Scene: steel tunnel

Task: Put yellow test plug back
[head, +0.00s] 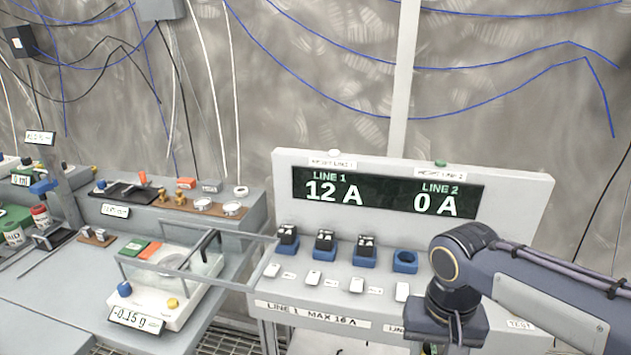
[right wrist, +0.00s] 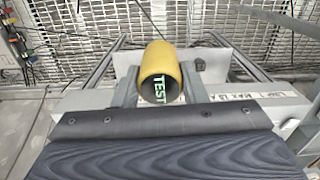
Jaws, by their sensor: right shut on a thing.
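The yellow test plug (right wrist: 160,72) is a hollow-looking yellow cylinder with green TEST lettering in the right wrist view. My right gripper (right wrist: 158,82) is shut on it, with one grey finger at each side. In the head view my right arm comes in from the right over the panel's front right, its gripper pointing down; the plug is hidden there. The line panel (head: 500,215) has a TEST label (head: 520,324) at its lower right, partly behind my arm. An empty blue socket (head: 405,262) is left of my wrist. My left gripper is not in view.
Black plugs (head: 325,240) sit in the other blue sockets, with white switches (head: 357,286) in front. The display (head: 385,194) reads LINE 1 12 A and LINE 2 0 A. A scale (head: 150,300) and a cluttered bench (head: 60,285) stand at left. Cables hang on the wall.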

